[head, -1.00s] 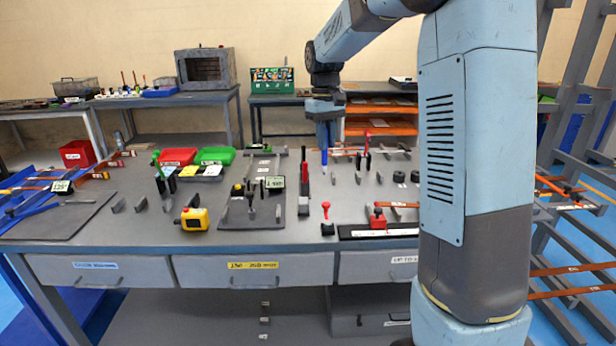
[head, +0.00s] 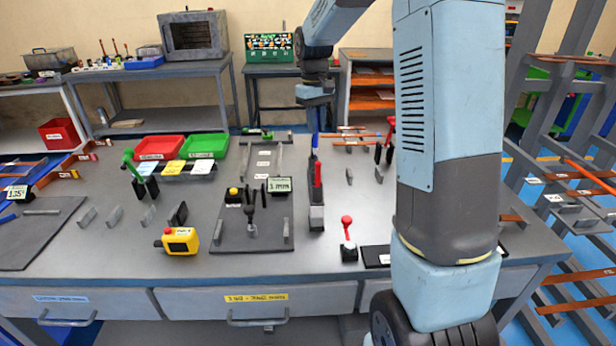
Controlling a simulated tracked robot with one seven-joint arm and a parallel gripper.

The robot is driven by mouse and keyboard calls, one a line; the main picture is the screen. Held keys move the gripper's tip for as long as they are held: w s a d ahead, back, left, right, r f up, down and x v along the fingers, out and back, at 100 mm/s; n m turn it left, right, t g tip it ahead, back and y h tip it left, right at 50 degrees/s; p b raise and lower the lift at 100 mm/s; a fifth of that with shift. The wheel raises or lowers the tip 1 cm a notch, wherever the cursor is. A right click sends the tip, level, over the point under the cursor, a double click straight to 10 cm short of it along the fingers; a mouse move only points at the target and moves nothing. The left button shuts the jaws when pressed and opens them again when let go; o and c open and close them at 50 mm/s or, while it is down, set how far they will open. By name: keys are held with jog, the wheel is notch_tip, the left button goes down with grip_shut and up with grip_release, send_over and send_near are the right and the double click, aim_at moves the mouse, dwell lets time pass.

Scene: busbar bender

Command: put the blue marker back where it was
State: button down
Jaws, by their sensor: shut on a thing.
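My gripper (head: 314,122) is at the upper middle of the head view, pointing down over the bench. It is shut on the blue marker (head: 314,142), which hangs roughly upright below the hand. The fingertips are small and hard to make out. A red marker (head: 317,173) stands upright in a dark, narrow holder with a grey front block (head: 316,217). In the picture the blue marker is just above and behind the red one. I cannot tell whether its lower end is in the holder or above it, as the red marker partly covers that spot.
A dark fixture plate (head: 225,235) with a lever and small display lies left of the holder. A red-knobbed lever (head: 347,230) stands at right. A yellow button box (head: 178,241), a green-handled tool (head: 130,165), and red (head: 160,147) and green (head: 207,145) bins are farther left.

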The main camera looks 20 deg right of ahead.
aim_at(316, 152)
jog(key=shift+w+d+f, duration=0.2)
jog(key=shift+w+f, duration=0.05)
jog(key=shift+f, duration=0.05)
jog(key=f, duration=0.5)
jog(key=shift+w+f, duration=0.2)
jog(key=shift+f, duration=2.3)
jog(key=shift+s, duration=0.1)
jog(key=c, duration=1.1)
grip_release()
